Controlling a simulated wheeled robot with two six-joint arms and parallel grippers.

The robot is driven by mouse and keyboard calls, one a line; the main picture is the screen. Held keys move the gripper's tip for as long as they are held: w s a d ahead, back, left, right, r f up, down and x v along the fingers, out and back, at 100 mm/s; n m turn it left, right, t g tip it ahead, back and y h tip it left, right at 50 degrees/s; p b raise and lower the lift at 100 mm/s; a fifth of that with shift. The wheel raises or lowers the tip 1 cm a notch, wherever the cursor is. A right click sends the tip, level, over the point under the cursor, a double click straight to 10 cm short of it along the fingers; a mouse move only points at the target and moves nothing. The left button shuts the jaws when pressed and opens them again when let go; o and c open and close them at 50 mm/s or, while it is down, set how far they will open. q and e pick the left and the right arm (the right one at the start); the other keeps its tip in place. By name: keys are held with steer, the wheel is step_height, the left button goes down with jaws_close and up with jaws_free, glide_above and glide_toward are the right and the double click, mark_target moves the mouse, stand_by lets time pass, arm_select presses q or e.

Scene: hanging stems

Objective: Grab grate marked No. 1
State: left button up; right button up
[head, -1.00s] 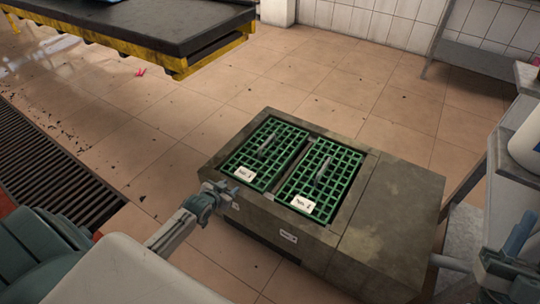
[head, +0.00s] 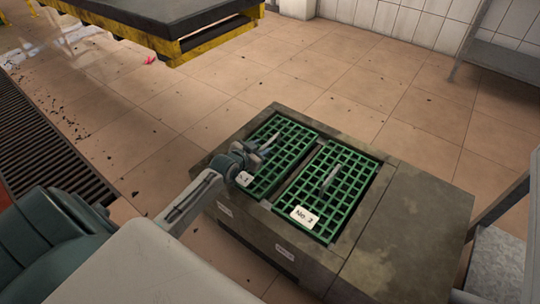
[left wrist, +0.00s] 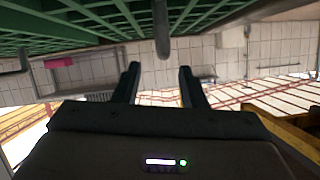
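The grate marked No. 1 (head: 290,134) is a green grid set in the left opening of a stone-like block. Its white label (head: 244,179) is partly hidden by my left gripper (head: 266,149), which is over this grate. In the left wrist view the gripper (left wrist: 159,72) is open and empty, its two dark fingers apart. The grate's grey bar handle (left wrist: 161,30) lines up with the gap between them, seemingly just beyond the tips. The green grid (left wrist: 90,22) fills the top of that view. My right gripper is not in view.
A second green grate labelled No. 2 (head: 345,176) lies in the opening to the right, with its own grey handle. The block's right top (head: 412,235) is bare. A black-topped, yellow-edged platform (head: 165,22) stands at the back left. Tiled floor surrounds the block.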

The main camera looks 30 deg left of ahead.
mark_target(267, 143)
arm_select(q)
steer(key=b+x, duration=0.3)
steer(key=x, duration=0.2)
steer(key=shift+w+a+f, duration=0.1)
steer(key=shift+w, duration=0.1)
steer(key=shift+c, duration=0.2)
jaws_close()
stand_by(0.5)
stand_by(0.5)
steer(key=shift+w+r, duration=0.1)
steer(key=shift+r, duration=0.15)
